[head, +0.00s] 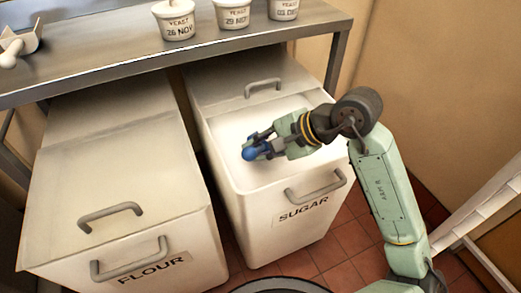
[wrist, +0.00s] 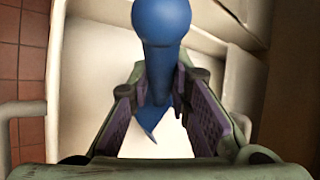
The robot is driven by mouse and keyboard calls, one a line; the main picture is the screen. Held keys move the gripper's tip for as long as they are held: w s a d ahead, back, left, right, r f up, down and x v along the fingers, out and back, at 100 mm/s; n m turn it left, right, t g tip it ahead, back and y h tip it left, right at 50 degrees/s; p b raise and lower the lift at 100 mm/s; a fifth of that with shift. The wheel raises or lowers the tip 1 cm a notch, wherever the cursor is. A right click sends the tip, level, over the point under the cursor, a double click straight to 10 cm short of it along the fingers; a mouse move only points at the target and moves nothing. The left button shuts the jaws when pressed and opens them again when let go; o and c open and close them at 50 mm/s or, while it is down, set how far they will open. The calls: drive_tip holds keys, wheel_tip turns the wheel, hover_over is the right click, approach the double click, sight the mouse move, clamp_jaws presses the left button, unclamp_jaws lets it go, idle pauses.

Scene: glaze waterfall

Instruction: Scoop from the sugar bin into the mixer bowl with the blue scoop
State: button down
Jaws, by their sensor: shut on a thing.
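The sugar bin (head: 241,173) stands under the steel table with its front section open and white sugar inside. My gripper (head: 262,148) is over the bin's opening, shut on the blue scoop (head: 250,154). In the wrist view the blue scoop (wrist: 161,32) runs between the two finger pads (wrist: 158,100), its round end toward the top of the picture. A pointed blue part shows below, against the white. Whether the scoop touches or carries sugar cannot be told. The mixer bowl is not in either view.
A closed flour bin (head: 110,180) stands left of the sugar bin. The steel table (head: 110,52) above holds yeast tubs (head: 175,20) and a white scoop (head: 18,44) with a pale handle. A wall rises at right, with white slats (head: 485,210) near it.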

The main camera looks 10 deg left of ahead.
wheel_tip(320, 180, down, 6)
drive_tip(key=w+b, duration=0.1)
drive_tip(key=b, duration=0.6)
drive_tip(key=shift+a+b, duration=0.3)
drive_tip(key=shift+a, duration=0.05)
drive_tip(key=shift+r, duration=0.1)
idle(0.3)
